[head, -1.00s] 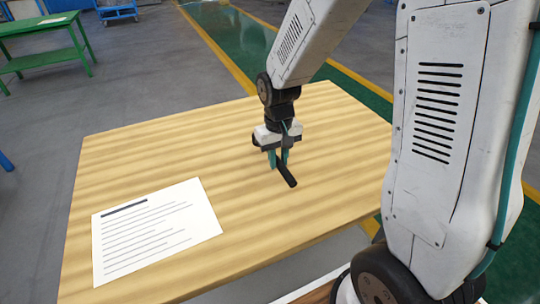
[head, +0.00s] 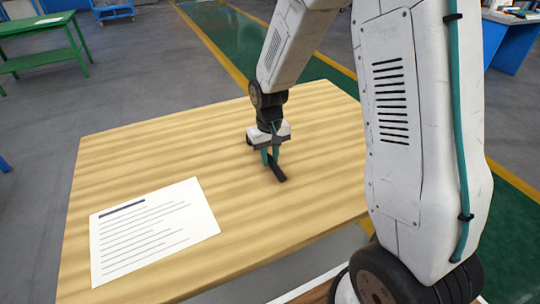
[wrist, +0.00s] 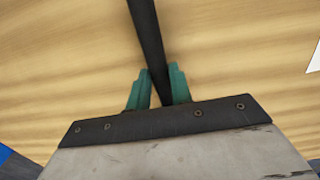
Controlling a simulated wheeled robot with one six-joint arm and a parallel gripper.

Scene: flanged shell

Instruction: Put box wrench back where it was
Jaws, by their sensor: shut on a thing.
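The box wrench (head: 280,174) is a dark, slim bar in the head view. In the wrist view the box wrench (wrist: 148,40) runs from the top edge down between the green fingers. My gripper (head: 271,160) is over the middle-right part of the wooden table, pointing down, shut on the wrench. In the wrist view my gripper (wrist: 158,88) has a finger on each side of the bar. The far end of the wrench is out of the wrist view. I cannot tell whether the wrench touches the tabletop.
The wooden table (head: 130,160) is mostly bare. A printed white sheet (head: 150,230) lies on its front left part. A green bench (head: 45,45) and a blue cart (head: 113,10) stand far back left. A blue cabinet (head: 505,40) stands at the back right.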

